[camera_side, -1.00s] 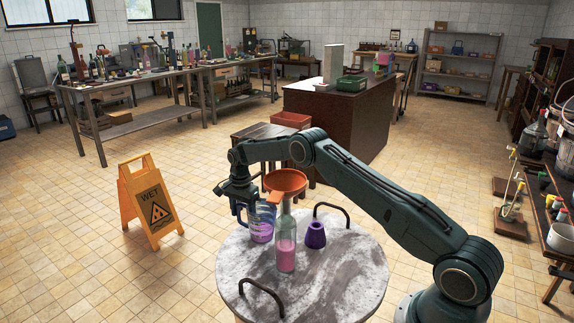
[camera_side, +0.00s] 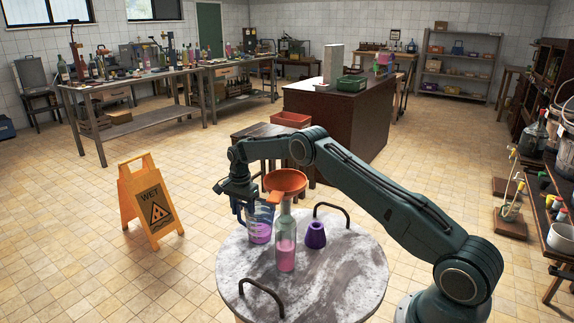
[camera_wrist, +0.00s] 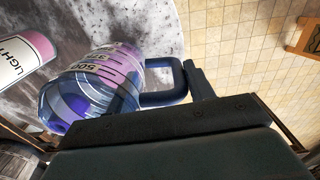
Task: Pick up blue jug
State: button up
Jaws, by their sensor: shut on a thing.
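The blue jug (camera_side: 260,226) is clear with a blue tint, has measuring marks and holds pink-purple liquid. It is at the left edge of the round marble-topped table (camera_side: 345,268). My gripper (camera_side: 239,206) is at the jug's left side, shut on its blue handle. In the wrist view the jug (camera_wrist: 95,88) shows large, with its handle (camera_wrist: 165,97) reaching to my gripper's finger. The gripper body hides part of the handle. I cannot tell whether the jug's base touches the table.
A glass bottle (camera_side: 286,248) with pink liquid stands close right of the jug, an orange funnel (camera_side: 286,181) on top. A purple cone-shaped piece (camera_side: 315,235) stands to its right. The table has dark handles (camera_side: 262,294). A yellow wet-floor sign (camera_side: 150,200) stands left.

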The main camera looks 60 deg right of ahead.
notch_tip(320, 180, up, 19)
dwell(1.7)
jog(key=shift+r, duration=0.2)
dwell(0.5)
jog(key=shift+a, duration=0.1)
jog(key=s+a+r+n, duration=0.2)
jog(key=s+a+n, duration=0.5)
jog(key=n, duration=1)
jog(key=shift+a, duration=1.65)
jog(key=shift+d+r, duration=0.1)
